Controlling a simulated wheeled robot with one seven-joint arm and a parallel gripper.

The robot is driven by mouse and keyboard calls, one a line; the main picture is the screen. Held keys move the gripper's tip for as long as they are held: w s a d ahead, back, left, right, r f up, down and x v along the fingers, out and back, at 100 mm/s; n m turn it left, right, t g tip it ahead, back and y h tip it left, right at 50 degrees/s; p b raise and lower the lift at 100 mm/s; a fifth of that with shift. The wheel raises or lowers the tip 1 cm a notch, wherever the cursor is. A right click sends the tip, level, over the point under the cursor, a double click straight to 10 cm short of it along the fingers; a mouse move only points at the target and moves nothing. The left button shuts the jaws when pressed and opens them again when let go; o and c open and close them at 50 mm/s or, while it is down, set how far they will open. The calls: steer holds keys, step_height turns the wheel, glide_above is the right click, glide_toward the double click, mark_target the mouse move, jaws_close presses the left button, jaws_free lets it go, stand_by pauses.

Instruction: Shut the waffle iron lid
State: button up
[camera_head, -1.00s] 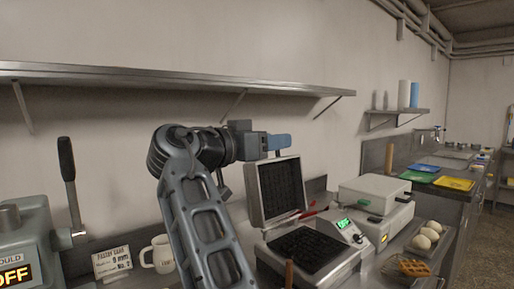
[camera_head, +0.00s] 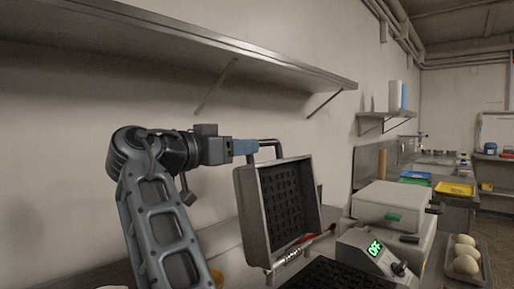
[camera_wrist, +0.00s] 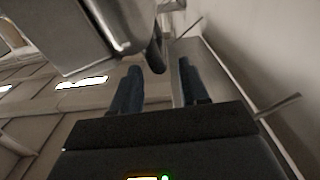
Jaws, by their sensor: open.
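The waffle iron's silver lid (camera_head: 247,205) stands open and nearly upright in the head view, its dark grid facing right. The lower plate (camera_head: 335,277) is cut off by the bottom edge. A dark bar handle (camera_head: 268,142) rises from the lid's top edge. My gripper (camera_head: 246,147) is open, with its blue fingers at the handle's left end, just above the lid. In the wrist view, my gripper (camera_wrist: 160,85) shows two dark blue fingers apart. The handle's dark end (camera_wrist: 156,56) appears between them, beside the lid (camera_wrist: 75,35). I cannot tell whether they touch.
A control box (camera_head: 360,255) reading OFF stands right of the iron, with a pale closed appliance (camera_head: 387,200) behind it. A tray of round pale items (camera_head: 465,262) lies far right. A metal wall shelf (camera_head: 190,38) runs above my arm.

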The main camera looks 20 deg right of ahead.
steer(key=x, duration=0.6)
steer(key=shift+w+d+p, duration=0.1)
steer(key=shift+d+p, duration=0.2)
steer(key=shift+p, duration=0.1)
steer(key=shift+c, duration=0.2)
jaws_close()
